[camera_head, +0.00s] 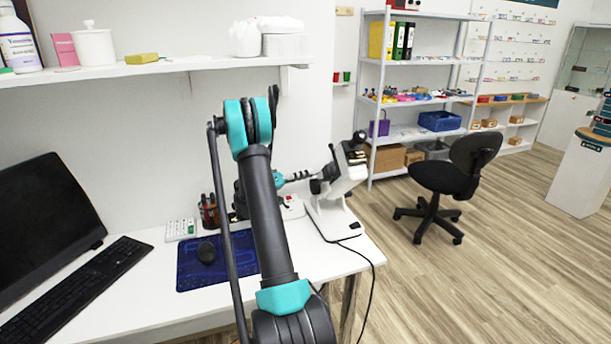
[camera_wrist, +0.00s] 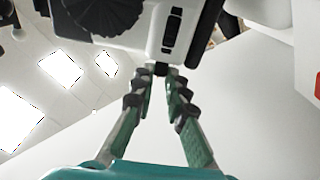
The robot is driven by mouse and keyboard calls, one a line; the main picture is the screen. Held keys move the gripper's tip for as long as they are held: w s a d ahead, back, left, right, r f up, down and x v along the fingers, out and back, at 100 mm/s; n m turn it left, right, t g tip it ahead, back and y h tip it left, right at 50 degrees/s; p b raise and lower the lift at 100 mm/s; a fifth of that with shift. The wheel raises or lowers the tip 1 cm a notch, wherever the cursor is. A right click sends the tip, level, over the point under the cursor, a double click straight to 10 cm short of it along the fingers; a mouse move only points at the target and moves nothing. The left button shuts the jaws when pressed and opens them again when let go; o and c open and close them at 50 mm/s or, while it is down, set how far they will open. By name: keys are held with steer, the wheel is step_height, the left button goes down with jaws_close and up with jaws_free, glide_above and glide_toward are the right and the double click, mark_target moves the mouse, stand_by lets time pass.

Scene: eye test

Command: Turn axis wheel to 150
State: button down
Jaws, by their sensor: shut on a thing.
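A white and black optical instrument (camera_head: 337,188) stands on the right end of the white desk, its body tilted. My gripper (camera_head: 308,174) reaches it from the left in the head view. In the wrist view its fingers (camera_wrist: 160,72) converge and are shut on a small dark part (camera_wrist: 160,68) at the edge of the white housing (camera_wrist: 150,42). I cannot tell whether this part is the axis wheel. A large dark ribbed wheel (camera_wrist: 100,14) sits at upper left, apart from the fingertips. No scale or number is readable.
A blue mat (camera_head: 225,275) with a dark mouse (camera_head: 206,252), a keyboard (camera_head: 75,290) and a monitor (camera_head: 45,225) lie to the left. A shelf (camera_head: 150,68) hangs above the desk. A black cable (camera_head: 372,290) hangs at the desk's right edge. Open floor and a chair (camera_head: 450,180) lie right.

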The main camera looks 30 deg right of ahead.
steer(key=c, duration=1.5)
jaws_free()
steer(key=shift+c, duration=0.2)
step_height(320, 180, up, 10)
